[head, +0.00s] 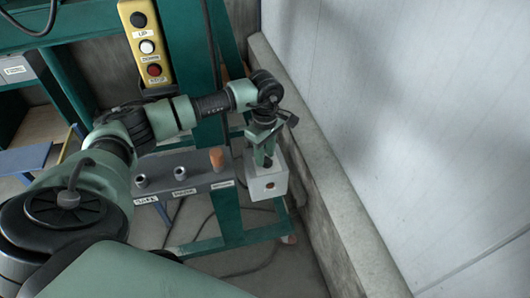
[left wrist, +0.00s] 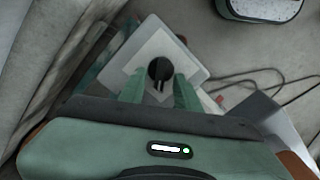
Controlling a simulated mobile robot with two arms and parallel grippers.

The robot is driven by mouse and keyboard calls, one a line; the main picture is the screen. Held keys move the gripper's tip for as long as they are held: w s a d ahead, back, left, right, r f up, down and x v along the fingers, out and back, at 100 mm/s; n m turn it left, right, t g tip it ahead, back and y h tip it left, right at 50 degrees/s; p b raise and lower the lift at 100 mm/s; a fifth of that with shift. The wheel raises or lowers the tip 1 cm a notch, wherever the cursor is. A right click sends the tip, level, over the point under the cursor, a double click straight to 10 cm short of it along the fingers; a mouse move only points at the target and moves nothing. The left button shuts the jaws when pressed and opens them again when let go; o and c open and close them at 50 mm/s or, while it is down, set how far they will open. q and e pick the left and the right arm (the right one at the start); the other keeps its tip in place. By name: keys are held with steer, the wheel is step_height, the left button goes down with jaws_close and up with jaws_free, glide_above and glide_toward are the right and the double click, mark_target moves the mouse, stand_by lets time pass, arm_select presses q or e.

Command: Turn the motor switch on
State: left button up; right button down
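The motor switch appears to be a pale box (head: 268,184) at the end of the grey shelf in the head view. In the left wrist view its light square face (left wrist: 143,52) carries a round black knob (left wrist: 160,70). My left gripper (head: 264,157) points down just above the box. In the left wrist view its two green fingers (left wrist: 160,78) stand apart, one on each side of the knob, with a gap visible. I cannot tell whether they touch the knob. My right gripper is not in view.
A yellow button box (head: 147,42) with black, white and red buttons hangs on the green frame (head: 192,45). A grey shelf (head: 196,180) holds two small metal sockets and an orange piece (head: 217,158). A concrete ledge and pale wall (head: 400,100) stand close on the right. Cables lie on the floor.

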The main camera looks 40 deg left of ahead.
arm_select(q)
jaws_close()
